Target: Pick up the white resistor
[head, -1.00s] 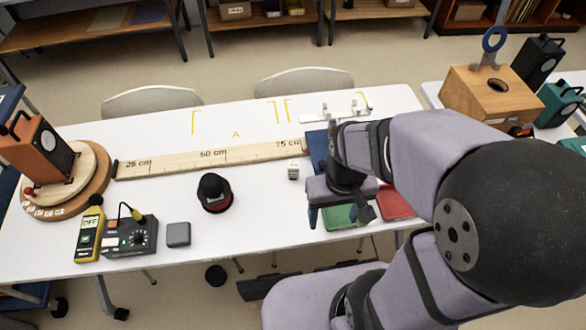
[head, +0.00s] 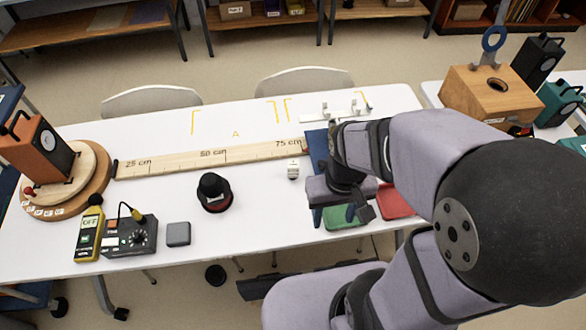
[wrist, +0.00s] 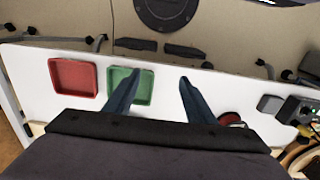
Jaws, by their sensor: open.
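A small white block (head: 293,169) with dark marks, which looks like the white resistor, sits on the white table (head: 262,215) below the ruler's 75 cm end. My gripper (head: 333,216) is to the right of it and nearer the table's front edge. Its two blue fingers are apart, with nothing between them. In the wrist view my gripper (wrist: 160,76) is open, one finger over the green tray and the other over bare table. The white block does not show in the wrist view.
A green tray (head: 343,224) and red tray (head: 395,202) lie near my gripper; a blue surface (head: 317,147) is partly hidden behind it. A black-and-red knob-like object (head: 214,193) stands left of the block. A wooden ruler (head: 210,158) lies behind. Table between knob and gripper is clear.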

